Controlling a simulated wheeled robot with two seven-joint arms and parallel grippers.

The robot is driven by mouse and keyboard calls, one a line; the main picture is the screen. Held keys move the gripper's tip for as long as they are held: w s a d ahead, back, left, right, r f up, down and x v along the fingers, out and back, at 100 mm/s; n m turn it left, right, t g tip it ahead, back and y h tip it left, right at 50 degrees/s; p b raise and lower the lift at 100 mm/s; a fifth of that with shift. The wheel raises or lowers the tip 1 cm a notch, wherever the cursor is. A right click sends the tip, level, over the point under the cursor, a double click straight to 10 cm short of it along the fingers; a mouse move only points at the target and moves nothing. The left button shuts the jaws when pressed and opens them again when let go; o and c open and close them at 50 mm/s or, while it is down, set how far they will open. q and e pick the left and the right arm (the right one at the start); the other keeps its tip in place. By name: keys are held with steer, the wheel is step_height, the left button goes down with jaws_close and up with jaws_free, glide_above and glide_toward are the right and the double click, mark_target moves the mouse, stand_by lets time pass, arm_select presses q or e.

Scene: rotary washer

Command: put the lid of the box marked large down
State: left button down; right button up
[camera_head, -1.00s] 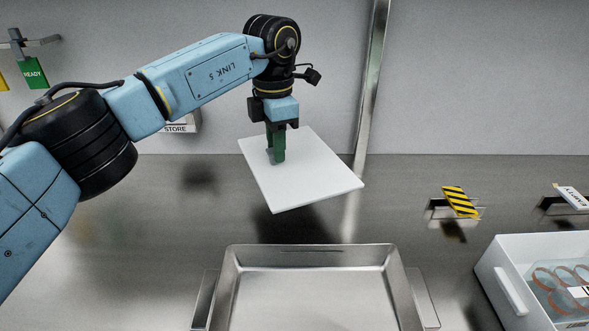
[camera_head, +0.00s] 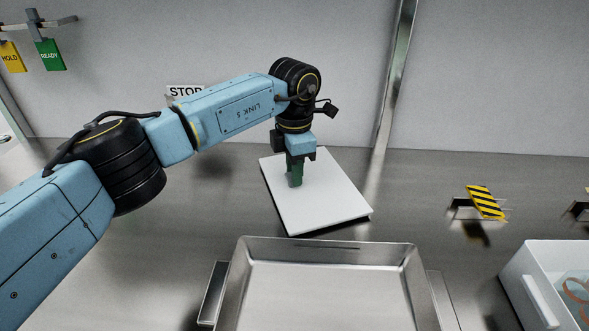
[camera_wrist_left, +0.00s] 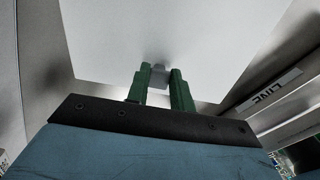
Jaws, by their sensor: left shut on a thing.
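The lid (camera_head: 328,207) is a flat white square plate. It lies level, low over the steel counter behind the metal tray; a thin dark shadow runs along its near edge, and I cannot tell whether it touches the counter. My left gripper (camera_head: 296,180) points down at the lid's far-left part, its green fingers shut on the lid's handle. In the left wrist view the green fingers (camera_wrist_left: 160,88) close around a small grey knob (camera_wrist_left: 158,74) on the lid. No box marked large can be read. My right gripper is out of view.
An empty steel tray (camera_head: 330,244) stands in front of the lid. A white box (camera_head: 537,303) with orange-rimmed items is at the right. A striped tag (camera_head: 486,202) sits on the counter's right part. READY (camera_head: 50,55) and HOLD (camera_head: 11,57) tags hang at upper left.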

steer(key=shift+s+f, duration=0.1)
arm_select(q)
steer(key=c, duration=1.2)
jaws_free()
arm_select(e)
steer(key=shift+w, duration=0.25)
arm_select(q)
steer(key=shift+r, duration=0.2)
step_height(320, 180, up, 12)
steer(key=p, duration=0.1)
steer(key=shift+p, duration=0.3)
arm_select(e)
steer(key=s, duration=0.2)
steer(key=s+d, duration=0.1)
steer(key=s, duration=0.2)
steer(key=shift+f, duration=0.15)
arm_select(q)
steer(key=shift+f, duration=0.1)
